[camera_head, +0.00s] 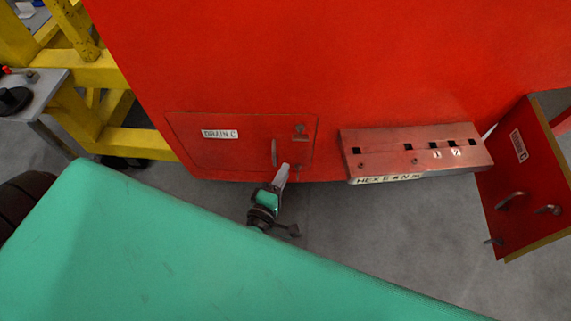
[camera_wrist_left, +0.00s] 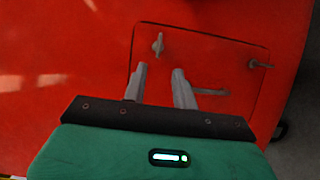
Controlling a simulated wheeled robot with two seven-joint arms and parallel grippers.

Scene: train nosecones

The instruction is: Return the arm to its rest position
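My left gripper (camera_head: 284,168) is in front of the lower edge of a closed red hatch (camera_head: 200,155) labelled "DRAIN C". In the left wrist view its two grey fingers (camera_wrist_left: 161,80) stand apart with nothing visible between them. The hatch (camera_wrist_left: 235,60) fills the space behind the fingers. Its grey bar handle (camera_head: 274,153) is close to the fingertips; in the left wrist view the handle (camera_wrist_left: 212,92) shows just right of the right finger. I cannot tell whether they touch. My right gripper is not in view.
A red hex-key rack (camera_head: 400,150) juts from the nosecone (camera_head: 330,60) on the right. A red door (camera_head: 520,180) with handles stands at far right. A yellow frame (camera_head: 85,72) and a grey table (camera_head: 35,92) are at left. Grey floor shows below.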

